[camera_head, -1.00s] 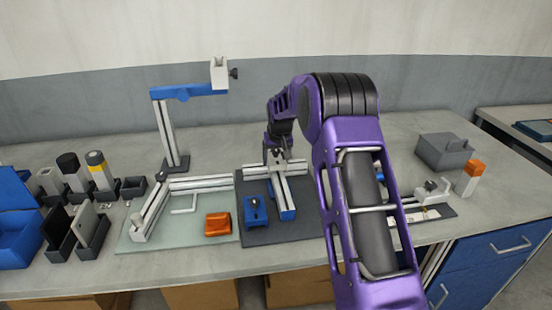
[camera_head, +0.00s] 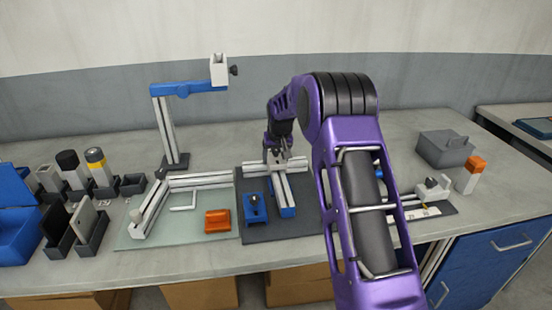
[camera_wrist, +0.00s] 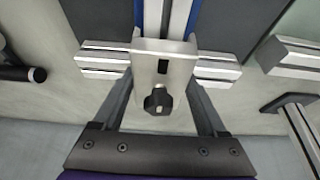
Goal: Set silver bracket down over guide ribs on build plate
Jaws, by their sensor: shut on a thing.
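The silver bracket (camera_wrist: 180,72), a flat plate with a slot and a black knob (camera_wrist: 158,101), is in the middle of the wrist view. My gripper (camera_head: 276,156) is shut on it, one finger on each side. Beneath it a silver cross rail (camera_wrist: 105,58) extends left and right, and a blue-sided silver rail (camera_wrist: 166,15) runs away from it. These ribbed rails are on the dark build plate (camera_head: 292,234). The bracket overlaps the rails in the wrist view; whether it touches them I cannot tell. In the head view it is too small to make out clearly.
A blue block with a black knob (camera_head: 254,209) is on the dark plate's left. An orange block (camera_head: 217,221) sits on the pale plate beside it. A blue-armed stand (camera_head: 168,130) rises behind.

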